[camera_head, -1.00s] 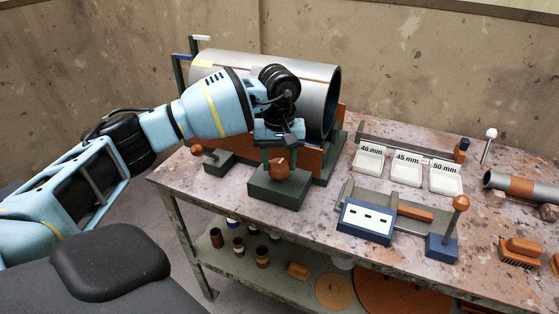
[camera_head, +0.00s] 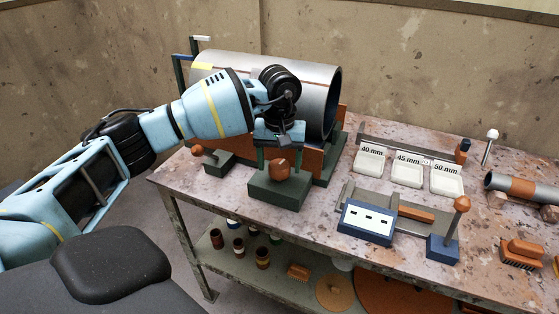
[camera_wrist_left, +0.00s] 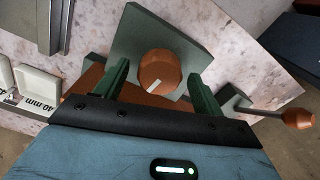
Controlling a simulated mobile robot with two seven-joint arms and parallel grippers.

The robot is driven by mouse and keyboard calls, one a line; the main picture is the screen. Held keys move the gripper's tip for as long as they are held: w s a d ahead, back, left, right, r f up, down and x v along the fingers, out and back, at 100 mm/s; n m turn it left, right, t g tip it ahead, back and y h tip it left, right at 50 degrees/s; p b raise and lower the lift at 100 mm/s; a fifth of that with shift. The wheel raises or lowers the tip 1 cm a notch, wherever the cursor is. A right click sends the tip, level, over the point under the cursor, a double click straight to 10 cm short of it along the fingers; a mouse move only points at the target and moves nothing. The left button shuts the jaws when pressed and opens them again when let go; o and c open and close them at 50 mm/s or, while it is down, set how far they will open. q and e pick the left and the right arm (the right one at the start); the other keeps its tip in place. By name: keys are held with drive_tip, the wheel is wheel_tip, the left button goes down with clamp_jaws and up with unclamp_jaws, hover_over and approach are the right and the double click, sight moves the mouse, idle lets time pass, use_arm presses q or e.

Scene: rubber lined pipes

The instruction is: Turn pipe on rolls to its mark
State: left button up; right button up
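The large grey pipe (camera_head: 318,72) lies on an orange and green stand at the back of the table, with a yellow patch (camera_head: 201,66) near its left end. My arm hides part of its middle. In front stands a dark green box (camera_head: 277,195) with an orange knob (camera_head: 279,169) on it. My left gripper (camera_head: 279,158) points down over the knob. In the left wrist view its green fingers (camera_wrist_left: 160,88) stand apart on either side of the round knob (camera_wrist_left: 160,68), with gaps visible. The knob bears a pale mark. My right gripper is out of view.
A small lever (camera_head: 210,152) on a green base stands left of the box. White trays labelled 40, 45 and 50 mm (camera_head: 407,172) stand to the right. A blue box with a white panel (camera_head: 366,223) and an orange-topped lever (camera_head: 461,204) are at the front.

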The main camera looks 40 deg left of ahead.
sight(280, 165)
use_arm(q)
drive_tip(key=shift+r, duration=3.95)
